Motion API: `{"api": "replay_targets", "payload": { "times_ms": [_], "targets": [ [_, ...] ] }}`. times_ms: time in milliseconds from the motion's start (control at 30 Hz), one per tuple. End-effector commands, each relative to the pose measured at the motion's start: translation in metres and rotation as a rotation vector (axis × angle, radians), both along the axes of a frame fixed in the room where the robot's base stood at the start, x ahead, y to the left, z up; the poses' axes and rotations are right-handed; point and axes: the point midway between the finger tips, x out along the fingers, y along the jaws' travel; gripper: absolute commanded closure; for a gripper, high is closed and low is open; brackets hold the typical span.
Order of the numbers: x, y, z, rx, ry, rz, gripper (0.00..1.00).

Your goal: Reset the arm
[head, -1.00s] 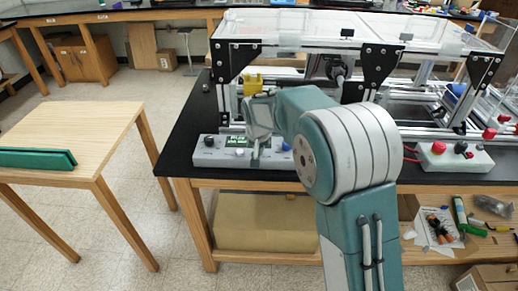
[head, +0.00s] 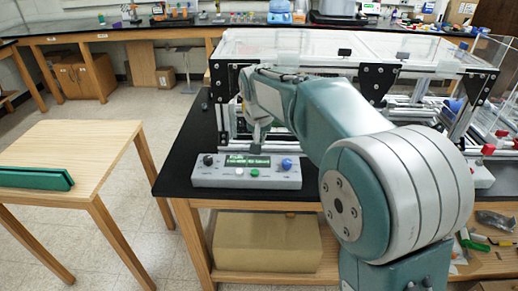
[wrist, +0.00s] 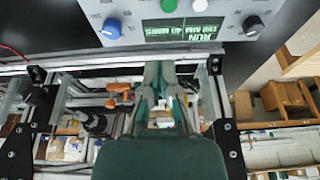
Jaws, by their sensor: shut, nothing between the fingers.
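My arm reaches from the lower right of the head view toward the extrusion frame (head: 345,47). My gripper (head: 258,146) points down, above and behind the grey control box (head: 207,180), and looks clear of it. In the wrist view my gripper (wrist: 159,68) has its two fingers together with nothing between them. The control box (wrist: 125,32) lies beyond the fingertips, with a lit green display, a green and a white button, and a blue and a black knob. My arm hides part of the frame.
The black bench top (head: 178,160) holds the frame. A wooden table (head: 85,145) with a green folder-like item (head: 35,178) stands at left, with open floor between. A cardboard box (head: 265,243) is on the shelf below. Clear panels top the frame.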

Motion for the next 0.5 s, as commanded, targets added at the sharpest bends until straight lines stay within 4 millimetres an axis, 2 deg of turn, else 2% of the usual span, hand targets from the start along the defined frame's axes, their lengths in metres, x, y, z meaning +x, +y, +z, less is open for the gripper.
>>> {"api": "replay_targets", "payload": {
  "times_ms": [367, 500],
  "targets": [
    [-0.002, 0.0, 0.004, 0.001, -0.001, 0.001, 1.0],
    [-0.018, -0.016, 0.016, 0.004, -0.012, 0.001, 1.0]
  ]
}}
